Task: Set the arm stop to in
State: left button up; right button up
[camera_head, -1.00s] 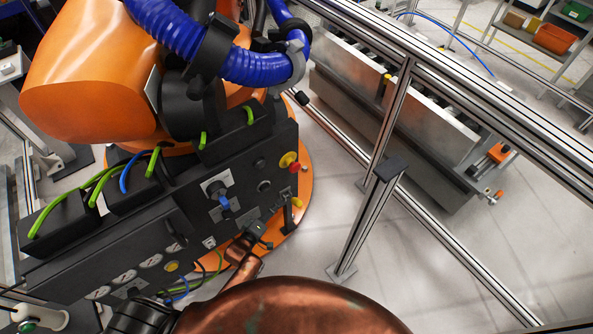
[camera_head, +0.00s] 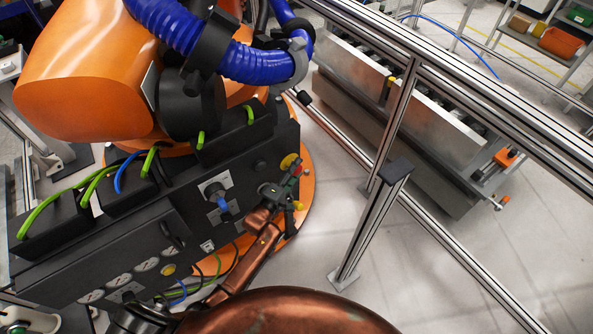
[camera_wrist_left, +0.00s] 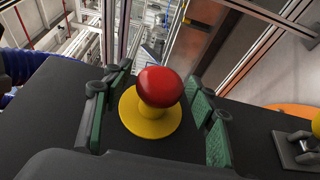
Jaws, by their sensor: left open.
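The arm stop is a red mushroom button (camera_wrist_left: 160,87) on a yellow round base (camera_wrist_left: 150,118), standing out from the dark panel. In the left wrist view the green-padded fingers of this gripper (camera_wrist_left: 154,112) stand on either side of the button, with gaps visible. I cannot tell whether the button is in or out. My right gripper is not in view.
The dark control cabinet (camera_head: 130,237) carries a blue-handled switch (camera_head: 222,203) left of my gripper. A yellow knob on a bracket (camera_wrist_left: 305,145) is to the right. The orange robot arm (camera_head: 80,75) stands above. A metal fence post (camera_head: 372,222) stands on the right.

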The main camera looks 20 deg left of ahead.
pick_arm(q)
jog(key=shift+c, duration=0.2)
grip_shut()
dwell(0.6)
